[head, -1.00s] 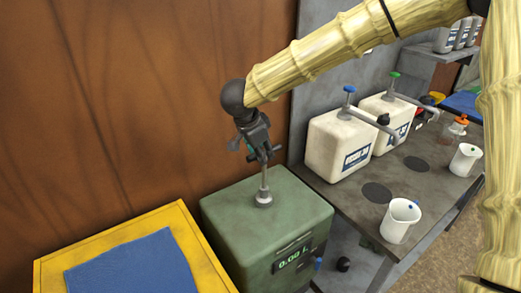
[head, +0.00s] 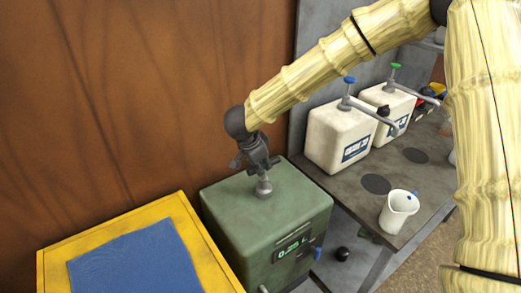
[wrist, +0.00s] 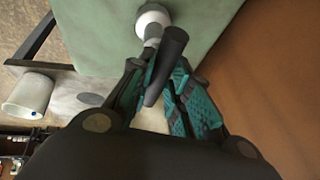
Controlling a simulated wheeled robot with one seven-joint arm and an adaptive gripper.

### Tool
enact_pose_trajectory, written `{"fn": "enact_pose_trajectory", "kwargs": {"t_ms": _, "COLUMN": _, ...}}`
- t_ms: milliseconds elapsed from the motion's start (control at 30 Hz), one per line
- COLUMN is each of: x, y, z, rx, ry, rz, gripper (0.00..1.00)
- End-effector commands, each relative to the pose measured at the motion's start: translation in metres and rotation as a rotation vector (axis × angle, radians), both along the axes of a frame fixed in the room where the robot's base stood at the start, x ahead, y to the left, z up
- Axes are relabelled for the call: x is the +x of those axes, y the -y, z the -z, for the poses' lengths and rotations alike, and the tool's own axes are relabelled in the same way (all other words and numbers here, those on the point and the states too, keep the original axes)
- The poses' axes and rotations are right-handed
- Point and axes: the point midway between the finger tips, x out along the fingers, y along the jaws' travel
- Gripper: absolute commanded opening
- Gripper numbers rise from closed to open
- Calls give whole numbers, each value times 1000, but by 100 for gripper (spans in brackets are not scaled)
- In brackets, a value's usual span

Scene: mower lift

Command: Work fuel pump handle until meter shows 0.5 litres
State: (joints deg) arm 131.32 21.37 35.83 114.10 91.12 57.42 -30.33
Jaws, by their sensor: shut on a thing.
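The fuel pump is a green box (head: 235,215) with a short metal plunger (head: 263,187) rising from its top. The meter (head: 292,250) on its front starts with "0."; its later digits are too blurred to read surely. My gripper (head: 258,166) is just above the box top, shut on the dark pump handle. In the wrist view the black handle bar (wrist: 168,62) sits between the teal-padded fingers (wrist: 165,90), with the pale plunger collar (wrist: 153,22) beyond it. Little of the rod shows between gripper and collar.
A yellow-framed platform with a blue mat (head: 135,265) lies to the left. A bench (head: 345,200) on the right bears two white pump jugs (head: 340,138) and a white measuring cup (head: 398,212). A brown wall stands behind.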

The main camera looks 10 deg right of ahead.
Motion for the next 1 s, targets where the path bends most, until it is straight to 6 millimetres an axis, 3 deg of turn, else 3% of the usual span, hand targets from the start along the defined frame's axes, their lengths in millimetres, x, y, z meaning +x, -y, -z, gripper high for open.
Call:
{"fn": "enact_pose_trajectory", "kwargs": {"t_ms": 133, "x": 0, "y": -1, "z": 15, "rx": 0, "ry": -1, "rz": -2, "gripper": 0}}
{"fn": "enact_pose_trajectory", "kwargs": {"t_ms": 467, "x": -1, "y": 0, "z": 20, "rx": 1, "ry": -3, "rz": -1, "gripper": 0}}
{"fn": "enact_pose_trajectory", "kwargs": {"t_ms": 500, "x": -1, "y": 0, "z": 20, "rx": 1, "ry": -4, "rz": 0, "gripper": 23}}
{"fn": "enact_pose_trajectory", "kwargs": {"t_ms": 600, "x": -1, "y": 0, "z": 20, "rx": 0, "ry": -4, "rz": -1, "gripper": 41}}
{"fn": "enact_pose_trajectory", "kwargs": {"t_ms": 1000, "x": -1, "y": -2, "z": 14, "rx": 1, "ry": 1, "rz": -1, "gripper": 41}}
